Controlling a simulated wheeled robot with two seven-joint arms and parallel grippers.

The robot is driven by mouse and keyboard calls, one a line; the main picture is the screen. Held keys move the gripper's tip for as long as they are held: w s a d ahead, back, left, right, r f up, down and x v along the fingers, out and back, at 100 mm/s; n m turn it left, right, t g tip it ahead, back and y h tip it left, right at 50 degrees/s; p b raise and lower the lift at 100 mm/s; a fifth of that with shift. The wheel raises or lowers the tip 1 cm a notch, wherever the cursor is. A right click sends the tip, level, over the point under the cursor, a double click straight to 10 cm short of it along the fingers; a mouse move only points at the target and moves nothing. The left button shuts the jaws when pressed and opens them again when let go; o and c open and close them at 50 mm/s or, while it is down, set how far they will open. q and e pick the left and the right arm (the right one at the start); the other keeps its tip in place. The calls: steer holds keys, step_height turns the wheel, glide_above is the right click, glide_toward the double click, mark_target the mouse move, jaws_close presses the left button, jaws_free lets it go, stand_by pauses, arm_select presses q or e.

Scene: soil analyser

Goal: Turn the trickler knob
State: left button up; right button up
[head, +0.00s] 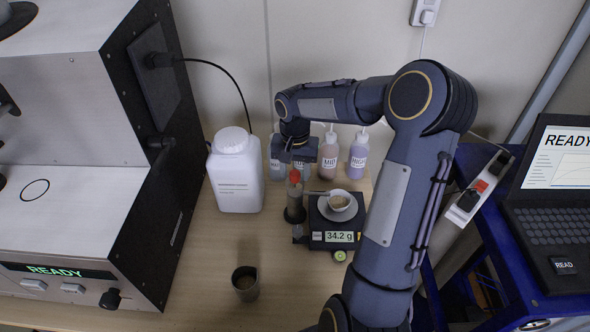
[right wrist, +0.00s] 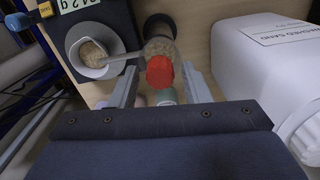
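The trickler (head: 294,205) stands left of the balance, with its red knob (head: 294,176) on top. In the right wrist view the red knob (right wrist: 160,72) lies between the fingers of my right gripper (right wrist: 161,84), with a visible gap on each side. The gripper is open; in the head view my right gripper (head: 296,164) hangs over the knob and hides part of it. The trickler's tube (right wrist: 122,57) points at a cup of sand-coloured grains (right wrist: 92,50). The balance display (head: 340,237) reads 34.2 g. My left gripper is not in view.
A white bottle (head: 235,172) stands close left of the trickler. Labelled squeeze bottles (head: 358,152) stand behind. A dark cup (head: 245,283) is in front. The analyser (head: 90,190) fills the left; a laptop (head: 555,200) is at the right.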

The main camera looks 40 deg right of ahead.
steer(key=c, duration=0.8)
steer(key=shift+c, duration=0.2)
steer(key=shift+n, duration=0.4)
steer(key=n, duration=0.3)
steer(key=shift+n, duration=0.4)
steer(key=n+p, duration=0.1)
steer(key=n, duration=0.3)
steer(key=shift+n, duration=0.4)
steer(key=o, duration=1)
